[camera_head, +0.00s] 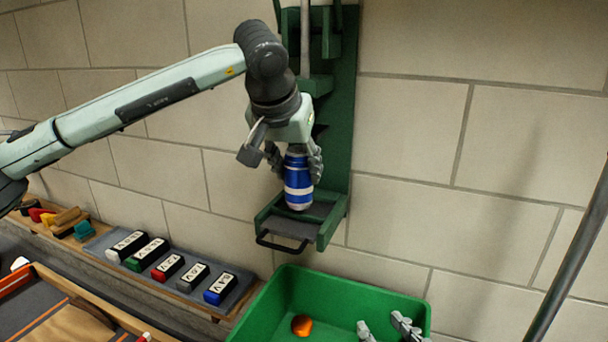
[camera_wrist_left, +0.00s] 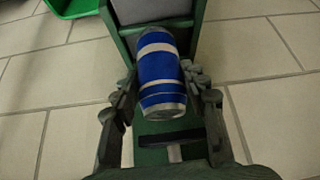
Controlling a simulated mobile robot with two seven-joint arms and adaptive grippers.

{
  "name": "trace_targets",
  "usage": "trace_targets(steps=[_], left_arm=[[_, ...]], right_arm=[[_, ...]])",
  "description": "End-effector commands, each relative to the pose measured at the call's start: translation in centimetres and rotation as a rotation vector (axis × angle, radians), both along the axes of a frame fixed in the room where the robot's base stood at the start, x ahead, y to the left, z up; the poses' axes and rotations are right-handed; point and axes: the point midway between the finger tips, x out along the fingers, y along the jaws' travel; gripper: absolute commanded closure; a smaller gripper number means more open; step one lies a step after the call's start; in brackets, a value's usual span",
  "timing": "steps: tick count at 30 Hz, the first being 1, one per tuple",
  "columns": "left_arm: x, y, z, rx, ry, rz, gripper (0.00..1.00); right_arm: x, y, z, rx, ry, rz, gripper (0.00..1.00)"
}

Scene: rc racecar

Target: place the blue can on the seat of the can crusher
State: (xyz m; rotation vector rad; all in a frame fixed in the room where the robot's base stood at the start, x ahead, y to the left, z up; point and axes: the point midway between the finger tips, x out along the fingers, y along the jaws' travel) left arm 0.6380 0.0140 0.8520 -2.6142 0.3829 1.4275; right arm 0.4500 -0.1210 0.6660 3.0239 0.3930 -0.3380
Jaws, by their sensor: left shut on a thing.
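The blue can (camera_head: 298,188) with white bands is upright in the head view. My left gripper (camera_head: 295,163) is shut on its upper part. The green can crusher (camera_head: 339,120) is fixed to the wall behind it. Its seat (camera_head: 288,228) is a green-edged tray with a grey floor and lies below the can. The can's bottom is at the back part of the seat; I cannot tell whether it touches. The left wrist view shows the can (camera_wrist_left: 160,70) between the fingers. My right gripper (camera_head: 387,328) shows only its fingertips, apart and empty, at the bottom edge.
A green bin (camera_head: 262,312) with an orange object (camera_head: 301,325) stands below the crusher. A ledge on the left holds a dark tray (camera_head: 238,287) of several labelled blocks and some coloured items (camera_head: 65,220). A grey pole (camera_head: 575,270) crosses the right side.

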Motion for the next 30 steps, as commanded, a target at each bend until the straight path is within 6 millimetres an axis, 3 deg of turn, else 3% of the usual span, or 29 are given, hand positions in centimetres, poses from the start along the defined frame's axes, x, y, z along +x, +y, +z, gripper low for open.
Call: trace_targets(steps=[13, 28, 29, 30], left_arm=[[3.9, -1.2, -2.8, 0.0, 0.001, 0.001, 0.7], [4.1, -1.2, -3.2, -0.001, -0.001, 0.001, 0.7], [4.1, -1.2, -3.2, -0.001, -0.001, 0.001, 0.55], [4.1, -1.2, -3.1, -0.001, -0.001, 0.001, 0.5]], right_arm=[[-0.1, -0.2, -0.3, -0.006, 0.015, -0.003, 0.6], [0.0, 0.0, 0.2, 0.005, -0.012, 0.001, 0.6], [0.0, 0.1, 0.3, 0.006, -0.017, 0.003, 0.6], [0.0, 0.1, 0.3, 0.007, -0.018, 0.004, 0.6]])
